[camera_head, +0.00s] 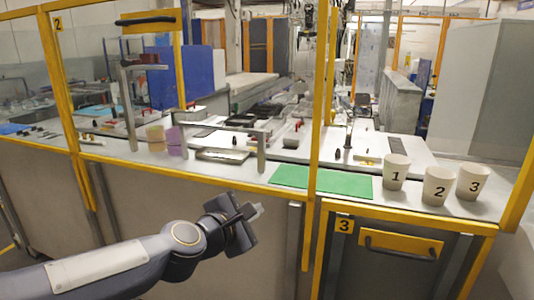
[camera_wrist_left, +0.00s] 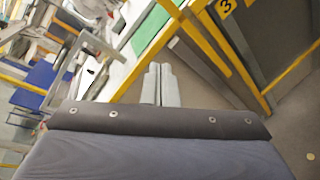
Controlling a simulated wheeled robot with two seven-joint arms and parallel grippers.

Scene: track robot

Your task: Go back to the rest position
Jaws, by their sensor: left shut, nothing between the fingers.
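My left gripper (camera_head: 256,211) is in front of the workbench, below the level of its top, with the arm coming in from the lower left. In the left wrist view its two pale fingers (camera_wrist_left: 160,85) lie close together with nothing between them. My right gripper is in neither view. The fingers appear apart from the bench.
The bench carries a green mat (camera_head: 320,181) and three cups marked 1 (camera_head: 395,172), 2 (camera_head: 437,186) and 3 (camera_head: 472,182). Yellow frame posts (camera_head: 321,110) rise from it. A cabinet door (camera_head: 395,265) is below. The floor before the bench looks clear.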

